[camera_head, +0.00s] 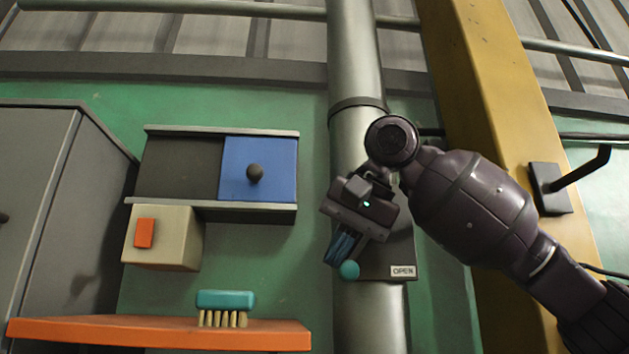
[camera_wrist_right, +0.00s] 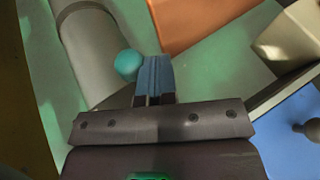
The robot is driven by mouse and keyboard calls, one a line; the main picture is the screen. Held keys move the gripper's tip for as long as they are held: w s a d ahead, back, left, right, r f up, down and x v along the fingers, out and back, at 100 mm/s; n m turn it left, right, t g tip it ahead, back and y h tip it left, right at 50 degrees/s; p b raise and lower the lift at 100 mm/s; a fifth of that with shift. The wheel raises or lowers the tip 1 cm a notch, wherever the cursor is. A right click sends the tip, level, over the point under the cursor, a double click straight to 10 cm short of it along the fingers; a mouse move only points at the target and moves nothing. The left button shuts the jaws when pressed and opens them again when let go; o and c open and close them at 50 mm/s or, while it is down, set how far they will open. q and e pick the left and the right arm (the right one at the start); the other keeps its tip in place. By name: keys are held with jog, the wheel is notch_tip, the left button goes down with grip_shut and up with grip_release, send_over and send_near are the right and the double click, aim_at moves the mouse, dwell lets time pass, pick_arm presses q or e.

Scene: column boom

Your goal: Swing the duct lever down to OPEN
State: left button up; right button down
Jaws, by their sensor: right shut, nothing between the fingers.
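The duct lever shows mainly as its teal ball knob (camera_head: 349,270), at the lower part of a dark plate (camera_head: 385,265) on the grey vertical duct (camera_head: 355,70). The OPEN label (camera_head: 403,271) sits at the plate's lower right, roughly level with the knob. My right gripper (camera_head: 338,260) hides most of the lever. Its blue fingers are shut and empty, with their tips close beside the knob. The right wrist view shows the knob (camera_wrist_right: 127,64) just left of the shut fingers (camera_wrist_right: 153,72); I cannot tell whether they touch. My left gripper is not in view.
An orange shelf (camera_head: 160,332) holds a teal brush (camera_head: 225,305) at lower left. A blue sliding panel (camera_head: 260,168) and a beige box with an orange button (camera_head: 144,233) are on the green wall. A yellow column (camera_head: 480,90) with a black hook (camera_head: 585,170) stands right.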

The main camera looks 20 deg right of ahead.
jog(key=shift+s+d+f, duration=0.15)
jog(key=shift+d+f, duration=0.2)
jog(key=shift+d, duration=0.1)
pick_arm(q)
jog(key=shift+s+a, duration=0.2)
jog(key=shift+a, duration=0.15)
pick_arm(e)
jog(key=shift+s+d+f, duration=0.1)
jog(key=shift+d+f, duration=0.15)
jog(key=shift+d, duration=0.05)
